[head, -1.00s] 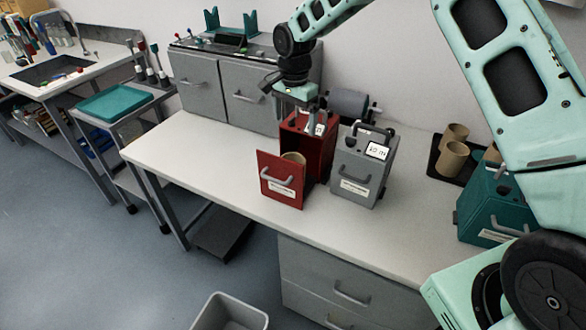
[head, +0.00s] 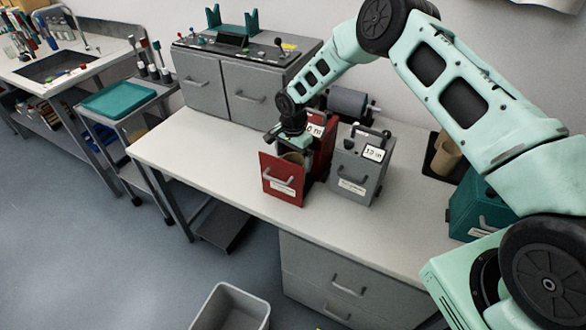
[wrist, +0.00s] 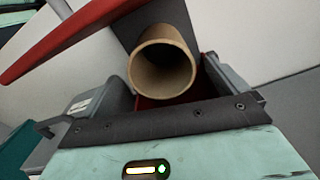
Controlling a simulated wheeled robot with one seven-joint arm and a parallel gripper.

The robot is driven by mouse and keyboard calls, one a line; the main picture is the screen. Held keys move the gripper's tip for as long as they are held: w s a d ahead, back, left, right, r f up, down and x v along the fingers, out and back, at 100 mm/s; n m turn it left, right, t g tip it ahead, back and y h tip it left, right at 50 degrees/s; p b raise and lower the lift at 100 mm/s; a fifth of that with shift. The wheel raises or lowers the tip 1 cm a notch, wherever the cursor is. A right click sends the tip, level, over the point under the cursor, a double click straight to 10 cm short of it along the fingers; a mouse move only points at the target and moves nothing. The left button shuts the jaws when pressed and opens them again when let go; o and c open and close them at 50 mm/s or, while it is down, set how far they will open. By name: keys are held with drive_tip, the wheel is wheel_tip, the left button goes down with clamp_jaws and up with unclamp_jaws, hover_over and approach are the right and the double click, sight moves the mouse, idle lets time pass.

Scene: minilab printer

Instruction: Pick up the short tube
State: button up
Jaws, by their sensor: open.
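A short brown cardboard tube (head: 294,159) stands in the pulled-out front of the red box (head: 283,182) on the bench. Only its upper rim shows in the head view, partly behind my gripper. In the wrist view the tube (wrist: 162,62) is seen into its open end, near the top middle, with the red drawer front curving past at the upper left. My gripper (head: 289,146) is open and close above the tube, pointing down. Its jaws are not closed on anything. Whether a finger touches the tube cannot be told.
A grey box (head: 358,172) labelled 10 m stands just right of the red one. Grey cabinets (head: 240,95) stand behind. The bench's left part is clear.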

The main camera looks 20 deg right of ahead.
drive_tip(key=shift+w+f+p, duration=0.1)
drive_tip(key=shift+f+p, duration=0.35)
drive_tip(key=shift+f, duration=0.95)
drive_tip(key=c, duration=1.1)
drive_tip(key=shift+r, duration=0.15)
wheel_tip(320, 180, up, 28)
drive_tip(key=b, duration=0.8)
drive_tip(key=shift+b, duration=0.35)
